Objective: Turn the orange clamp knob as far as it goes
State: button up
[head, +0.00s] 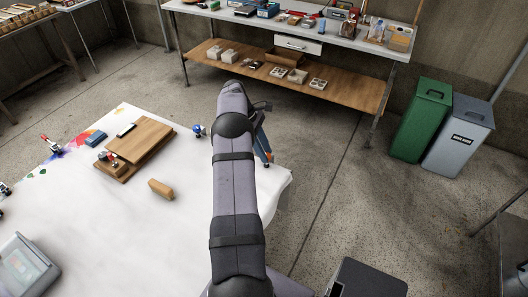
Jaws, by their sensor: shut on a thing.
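My gripper (266,152) is at the far right corner of the white-covered table (170,230), partly behind my own arm. It points down and is shut, with a small patch of orange, seemingly the orange clamp knob (270,157), at its tip. The fingers and knob are too small to make out in detail, and how far the knob is turned cannot be told. A small blue-and-white clamp-like thing (199,130) sits at the table's far edge, left of my arm.
A workbench (300,35) stands behind. Green (421,120) and grey (458,136) bins stand at right. Floor between is clear.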

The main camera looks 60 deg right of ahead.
jog(key=shift+d+m+y, duration=0.1)
jog(key=shift+m+y, duration=0.3)
jog(key=shift+m, duration=0.5)
jog(key=o, duration=1)
jog(key=shift+r+b, duration=0.15)
jog(key=shift+b, duration=0.15)
notch_tip(320, 180, up, 10)
jog(key=shift+f, duration=0.1)
jog(key=shift+o, duration=0.3)
